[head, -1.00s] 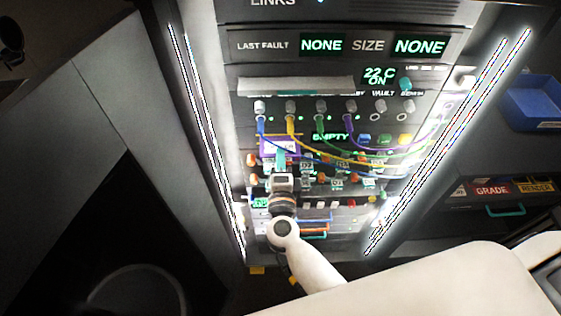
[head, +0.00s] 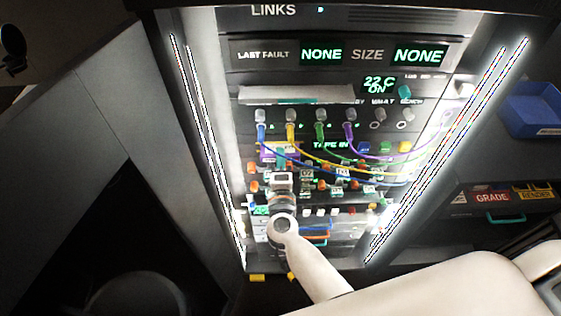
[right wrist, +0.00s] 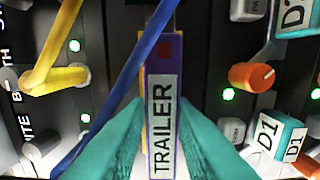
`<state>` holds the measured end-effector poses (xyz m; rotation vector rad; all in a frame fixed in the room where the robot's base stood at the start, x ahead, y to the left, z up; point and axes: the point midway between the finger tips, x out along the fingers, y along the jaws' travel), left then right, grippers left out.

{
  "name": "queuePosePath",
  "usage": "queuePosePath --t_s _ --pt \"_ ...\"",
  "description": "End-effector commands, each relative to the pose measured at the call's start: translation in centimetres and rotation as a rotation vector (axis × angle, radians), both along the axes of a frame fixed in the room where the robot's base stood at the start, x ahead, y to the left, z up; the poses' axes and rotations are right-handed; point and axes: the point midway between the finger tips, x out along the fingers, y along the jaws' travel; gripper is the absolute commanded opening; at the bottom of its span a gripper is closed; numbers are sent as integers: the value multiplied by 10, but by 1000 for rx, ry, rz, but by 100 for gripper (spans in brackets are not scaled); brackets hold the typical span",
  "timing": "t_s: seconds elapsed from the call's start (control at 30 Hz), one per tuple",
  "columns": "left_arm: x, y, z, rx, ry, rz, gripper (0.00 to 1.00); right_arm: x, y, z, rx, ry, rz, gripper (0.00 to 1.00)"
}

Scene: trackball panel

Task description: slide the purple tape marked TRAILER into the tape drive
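The purple tape marked TRAILER (right wrist: 163,110) stands on end in the right wrist view, its far end at a dark slot in the panel. It also shows as a small purple patch in the head view (head: 268,152). My right gripper (right wrist: 160,104) has its teal fingers on both sides of the tape's near part, against its edges. The right gripper also shows in the head view (head: 281,164), in front of the panel. A green display (head: 331,146) by the drive reads TAPE IN. A blue cable crosses over the tape's left side. My left gripper is out of view.
Blue, yellow, green and purple cables (head: 345,165) hang across the panel. Orange knobs (right wrist: 252,77) and D1 tags (right wrist: 290,136) stand close to the right of the gripper. A blue bin (head: 532,110) and a drawer marked GRADE (head: 491,197) are at the right.

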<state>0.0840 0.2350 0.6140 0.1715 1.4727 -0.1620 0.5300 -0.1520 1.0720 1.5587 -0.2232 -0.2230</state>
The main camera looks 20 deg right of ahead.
Motion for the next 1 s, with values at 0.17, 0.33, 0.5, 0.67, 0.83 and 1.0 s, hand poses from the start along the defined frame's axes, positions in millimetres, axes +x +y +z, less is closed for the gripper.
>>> queuePosePath --t_s 0.17,0.33,0.5,0.67,0.83,1.0 --pt "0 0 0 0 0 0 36 0 0 0 0 -1 0 45" --pt "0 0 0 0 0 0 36 -1 0 -1 0 1 0 45" --pt "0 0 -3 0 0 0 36 -7 3 -2 1 1 1 45" --pt "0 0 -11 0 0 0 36 -33 10 -4 5 2 0 45" --pt "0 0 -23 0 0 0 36 -70 20 -5 2 3 1 45" --pt "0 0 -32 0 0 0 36 -98 29 -4 2 1 0 45"
